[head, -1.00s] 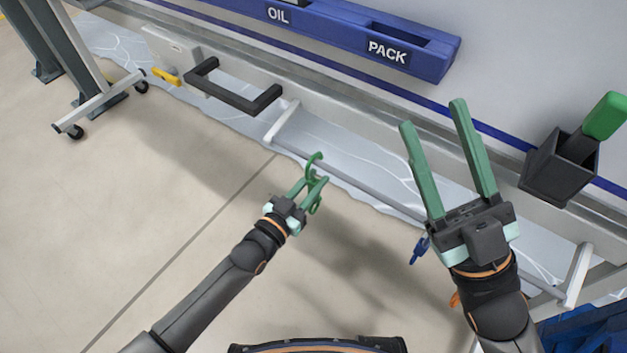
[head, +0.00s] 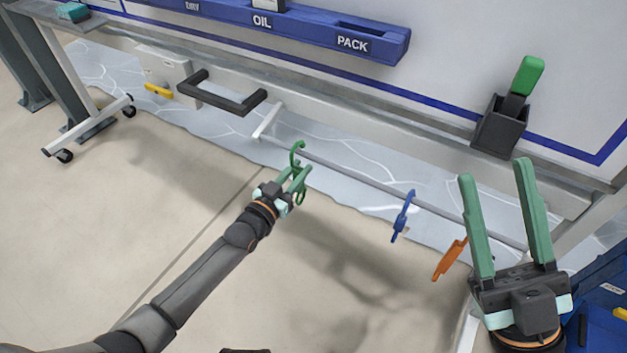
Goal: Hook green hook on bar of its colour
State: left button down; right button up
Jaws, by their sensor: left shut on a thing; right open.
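The green hook (head: 297,148) is in the fingers of my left gripper (head: 302,175), which is shut on it. Its curled top is up and its lower curl shows below the fingers. In the head view the hook overlaps the left part of a long grey bar (head: 345,175); I cannot tell whether they touch. No green colour shows on this bar. A blue hook (head: 402,216) and an orange hook (head: 450,259) are at the bar's right part. My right gripper (head: 494,170) is open and empty, to the right of the orange hook.
A black handle frame (head: 225,100) and a yellow piece (head: 158,90) are at the left. A dark box with a green-handled thing (head: 500,128) is on the wall at right. A blue labelled rack (head: 310,28) runs along the top. Floor in front of the bar is clear.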

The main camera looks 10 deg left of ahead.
pick_arm(q)
jog(key=shift+r, duration=0.25)
notch_tip(320, 180, up, 2)
jog(key=shift+s+a+r+p, duration=0.1)
jog(key=shift+s+p, duration=0.05)
jog(key=shift+p, duration=1.05)
jog(key=shift+s+a, duration=0.1)
jog(key=shift+s, duration=0.15)
pick_arm(e)
jog(key=shift+w+d+f+m+g+h+p, duration=0.85)
jog(key=shift+w+f+m+h+p, duration=0.95)
jog(key=shift+w+f+m+h, duration=1.7)
pick_arm(q)
jog(key=p+v, duration=0.3)
jog(key=v, duration=1)
jog(key=shift+s, duration=0.35)
pick_arm(e)
jog(key=s+f+m+g+h, duration=0.2)
jog(key=f+g+h, duration=0.3)
jog(key=f, duration=1.3)
jog(key=shift+s+d+g, duration=0.4)
jog(key=shift+s+g, duration=0.15)
jog(key=shift+g, duration=0.6)
